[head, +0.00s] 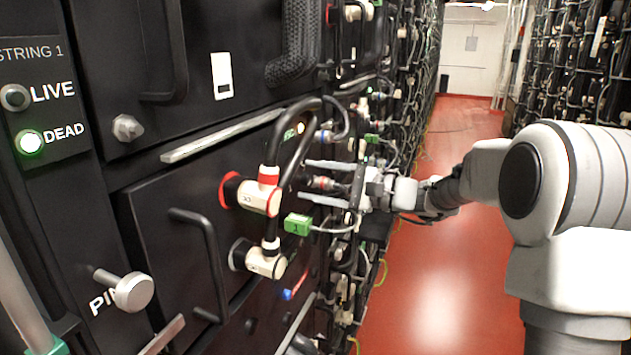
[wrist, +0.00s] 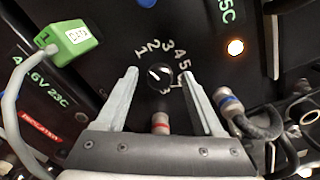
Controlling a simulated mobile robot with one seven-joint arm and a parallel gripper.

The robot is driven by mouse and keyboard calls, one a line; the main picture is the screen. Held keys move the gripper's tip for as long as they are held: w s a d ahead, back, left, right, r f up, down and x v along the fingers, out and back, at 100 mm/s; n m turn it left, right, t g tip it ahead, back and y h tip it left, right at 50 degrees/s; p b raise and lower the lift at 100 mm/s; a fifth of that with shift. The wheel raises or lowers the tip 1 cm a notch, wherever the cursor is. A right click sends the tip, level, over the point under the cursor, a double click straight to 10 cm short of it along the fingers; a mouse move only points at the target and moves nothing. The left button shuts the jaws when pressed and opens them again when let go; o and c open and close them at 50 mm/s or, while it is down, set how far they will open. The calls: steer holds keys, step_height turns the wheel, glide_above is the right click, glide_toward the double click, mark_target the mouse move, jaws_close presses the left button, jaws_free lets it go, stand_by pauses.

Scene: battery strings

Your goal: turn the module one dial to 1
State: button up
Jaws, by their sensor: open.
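The dial (wrist: 159,75) is a small round black knob with a white mark, on a dark panel in the wrist view. White numbers 1 to 5 run in an arc above it, with 1 at the upper left. The white mark slants toward the upper left, roughly the 1 side; its exact setting is hard to read. My gripper (wrist: 160,74) is open, its fingertips appearing on either side of the dial; I cannot tell whether they touch it. In the head view my gripper (head: 306,181) points left at the rack, and the dial is not clearly visible.
Thick black cables with pale connectors (head: 258,196) stand out left of my gripper. A red-banded connector (wrist: 161,122) lies between my fingers. The red aisle floor (head: 440,270) is clear.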

steer(key=p+v, duration=0.2)
steer(key=v, duration=1.5)
steer(key=shift+d, duration=0.2)
steer(key=shift+s+a, duration=0.1)
steer(key=shift+s, duration=0.05)
steer(key=s+a+f+n+g+h, duration=0.2)
steer(key=s+a+n+g+h, duration=0.4)
steer(key=s, duration=0.8)
steer(key=s+d+f+n+t+h, duration=0.2)
steer(key=s+d+t+h, duration=0.1)
steer(key=s+h, duration=0.3)
steer(key=s+d+f+n+t+h, duration=0.1)
steer(key=s+d+n+t+h, duration=0.15)
steer(key=s+h, duration=0.35)
step_height(320, 180, up, 15)
steer(key=s+d+y+p, duration=0.1)
steer(key=p, duration=1.4)
steer(key=shift+s+f, duration=0.2)
steer(key=shift+f, duration=0.05)
